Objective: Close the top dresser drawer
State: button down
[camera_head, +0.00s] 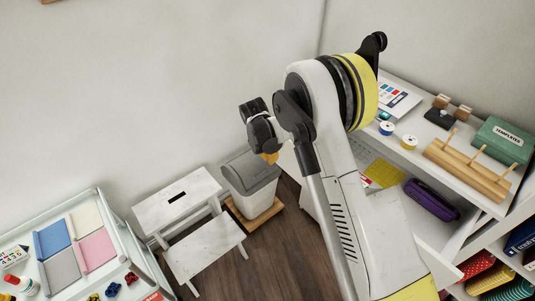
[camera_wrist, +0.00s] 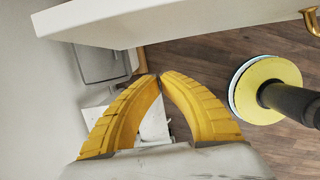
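The white dresser stands at the right in the head view, and its top drawer (camera_head: 437,231) is pulled out. A purple case (camera_head: 432,200) and a yellow sheet (camera_head: 384,173) lie in the drawer. My arm hides much of the drawer's front. My gripper (camera_head: 270,158) is left of the drawer, above the grey bin. In the wrist view its yellow fingers (camera_wrist: 159,75) meet at the tips with nothing between them. A white panel (camera_wrist: 120,22), seemingly the drawer front, crosses the top of that view, apart from the fingers. A brass handle (camera_wrist: 312,22) shows at the right edge.
A grey-lidded bin (camera_head: 252,180) and a white step stool (camera_head: 190,225) stand against the wall. A table (camera_head: 110,215) with fabric squares is at the left. Spools, a wooden rack (camera_head: 468,170) and a green box (camera_head: 503,140) sit on the dresser top. Open wooden floor (camera_head: 285,250) lies between.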

jog(key=shift+w+d+f+b, duration=0.35)
jog(key=shift+w+d, duration=0.3)
jog(key=shift+d, duration=0.25)
jog(key=shift+w+d+f+b, duration=0.3)
jog(key=shift+w+d, duration=0.3)
jog(key=shift+d, duration=0.3)
